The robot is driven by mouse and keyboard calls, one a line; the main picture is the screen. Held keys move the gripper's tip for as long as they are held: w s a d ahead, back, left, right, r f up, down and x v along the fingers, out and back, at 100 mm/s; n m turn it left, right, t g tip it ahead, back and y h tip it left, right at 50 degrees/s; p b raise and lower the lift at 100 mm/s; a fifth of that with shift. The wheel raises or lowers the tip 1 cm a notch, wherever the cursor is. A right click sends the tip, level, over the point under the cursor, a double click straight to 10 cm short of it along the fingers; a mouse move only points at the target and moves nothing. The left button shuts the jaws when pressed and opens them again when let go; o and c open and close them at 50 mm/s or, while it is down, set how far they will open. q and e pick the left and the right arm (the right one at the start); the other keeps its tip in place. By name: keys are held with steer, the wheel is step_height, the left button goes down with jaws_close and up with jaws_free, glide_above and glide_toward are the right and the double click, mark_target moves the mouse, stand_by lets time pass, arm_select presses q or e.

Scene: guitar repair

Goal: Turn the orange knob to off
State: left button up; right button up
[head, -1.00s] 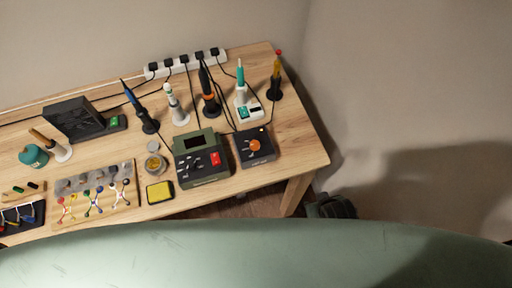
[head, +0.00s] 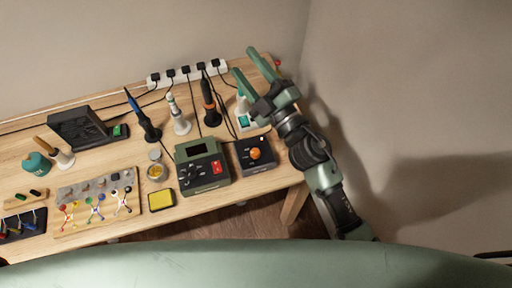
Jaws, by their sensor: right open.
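The orange knob (head: 255,153) sits on top of a small dark box (head: 267,163) near the right front edge of the wooden table. Its pointer direction is too small to read. My right gripper (head: 243,62) is open and empty, above the back right of the table. Its fingers point to the back left, behind and above the knob, apart from it. My right wrist passes just to the right of the dark box. My left gripper is not in view.
A green unit with a red switch (head: 216,167) stands directly left of the dark box. A white-and-teal iron stand (head: 244,122) is partly hidden under my gripper. Other soldering irons and a power strip (head: 187,74) line the back. Cables cross the table.

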steer(key=s+a+n+g+y, duration=0.55)
steer(key=a+n+g, duration=0.45)
steer(key=n, duration=0.2)
steer(key=n+g+h, duration=0.7)
steer(key=n+h, duration=0.2)
steer(key=h, duration=0.9)
glide_above(256, 152)
steer(key=f, duration=1.7)
steer(key=shift+w+d, duration=0.1)
steer(key=shift+d, duration=0.1)
step_height(256, 152, down, 8)
steer(key=shift+a+r+p, duration=0.15)
steer(key=shift+r+p, duration=0.1)
steer(key=shift+p, duration=0.6)
jaws_close()
